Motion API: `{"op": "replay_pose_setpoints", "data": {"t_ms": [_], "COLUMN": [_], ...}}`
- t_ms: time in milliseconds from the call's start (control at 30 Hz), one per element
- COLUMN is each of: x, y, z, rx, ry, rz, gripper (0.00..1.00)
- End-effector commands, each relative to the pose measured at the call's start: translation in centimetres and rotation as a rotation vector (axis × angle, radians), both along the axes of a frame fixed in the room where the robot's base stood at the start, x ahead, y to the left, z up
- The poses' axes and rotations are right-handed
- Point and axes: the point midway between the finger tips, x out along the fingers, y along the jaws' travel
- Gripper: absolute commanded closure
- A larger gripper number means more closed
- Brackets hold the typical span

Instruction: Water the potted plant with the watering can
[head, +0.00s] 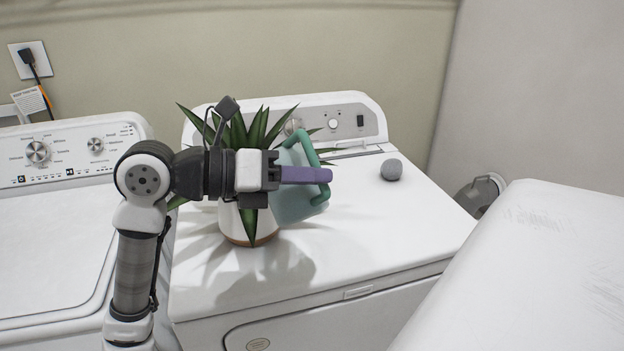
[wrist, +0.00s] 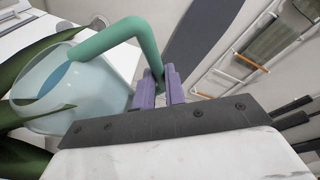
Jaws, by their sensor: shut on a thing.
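The watering can (head: 297,203) has a pale teal body and a green handle (head: 304,146). It is held tilted above the white machine, close to the right side of the plant. My gripper (head: 328,176) has purple fingers and is shut on the can's handle; the grip also shows in the wrist view (wrist: 166,88). The wrist view shows the can's body (wrist: 105,90) with a blue patch inside its opening. The potted plant (head: 257,130) has long pointed green leaves. Its white pot (head: 232,219) with a brown base stands upright, partly hidden by my arm. The can's spout is not clearly visible.
The plant stands on a white machine (head: 400,240) with a control panel behind. A grey ball (head: 391,169) lies at its back right. Another white machine (head: 50,240) is at left, and a white surface (head: 540,270) at front right. The machine top's right half is mostly clear.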

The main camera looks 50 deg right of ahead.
Motion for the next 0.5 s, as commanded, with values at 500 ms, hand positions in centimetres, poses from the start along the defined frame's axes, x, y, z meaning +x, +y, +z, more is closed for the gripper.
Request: {"op": "replay_pose_setpoints", "data": {"t_ms": [500], "x": [1.1], "y": [-0.1], "z": [3.2], "rx": [0.018], "ry": [0.122], "rz": [0.0], "gripper": [1.0]}}
